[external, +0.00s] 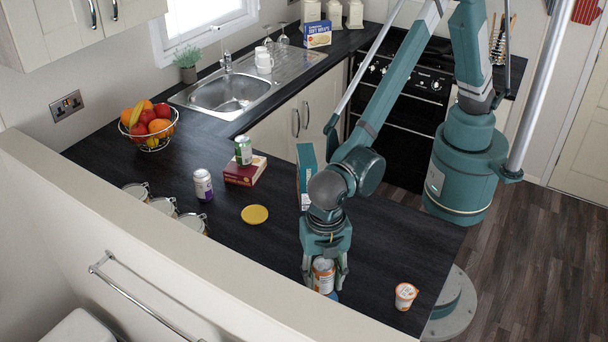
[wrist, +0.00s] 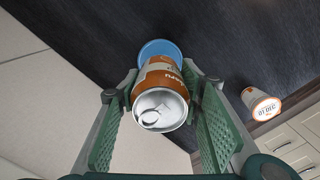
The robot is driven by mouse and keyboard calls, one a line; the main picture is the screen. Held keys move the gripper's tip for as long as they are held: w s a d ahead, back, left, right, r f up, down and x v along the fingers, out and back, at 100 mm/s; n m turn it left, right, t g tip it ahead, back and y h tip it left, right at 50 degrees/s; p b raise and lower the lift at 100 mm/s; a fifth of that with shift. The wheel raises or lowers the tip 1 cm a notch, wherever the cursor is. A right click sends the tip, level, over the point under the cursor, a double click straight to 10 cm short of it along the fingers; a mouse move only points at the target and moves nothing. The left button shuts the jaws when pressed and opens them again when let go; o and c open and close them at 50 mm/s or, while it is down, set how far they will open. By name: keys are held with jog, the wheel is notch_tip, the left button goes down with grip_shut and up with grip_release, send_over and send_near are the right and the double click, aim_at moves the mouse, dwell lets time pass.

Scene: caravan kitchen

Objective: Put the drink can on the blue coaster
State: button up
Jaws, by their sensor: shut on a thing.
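An orange and white drink can (external: 323,276) is upright between the fingers of my gripper (external: 325,272), which is shut on it. In the wrist view the can (wrist: 161,100) shows its silver top with a pull tab towards the camera, with a finger pad on either side. The blue coaster (wrist: 159,48) shows past the far end of the can, partly hidden by it. In the external view only a small blue edge of the coaster (external: 334,296) shows beside the can's base. I cannot tell whether the can touches the coaster.
A white and orange cup (external: 405,296) stands to the right. The cream ledge (external: 210,240) borders the counter.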

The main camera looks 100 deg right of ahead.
aim_at(324, 263)
jog(key=shift+f, duration=0.2)
jog(key=shift+f, duration=1.85)
jog(key=shift+f, duration=0.2)
jog(key=o, duration=1)
jog(key=shift+r, duration=0.1)
jog(key=shift+o, duration=0.2)
jog(key=shift+r, duration=0.1)
notch_tip(324, 263, up, 12)
jog(key=shift+r, duration=0.1)
jog(key=shift+d, duration=0.1)
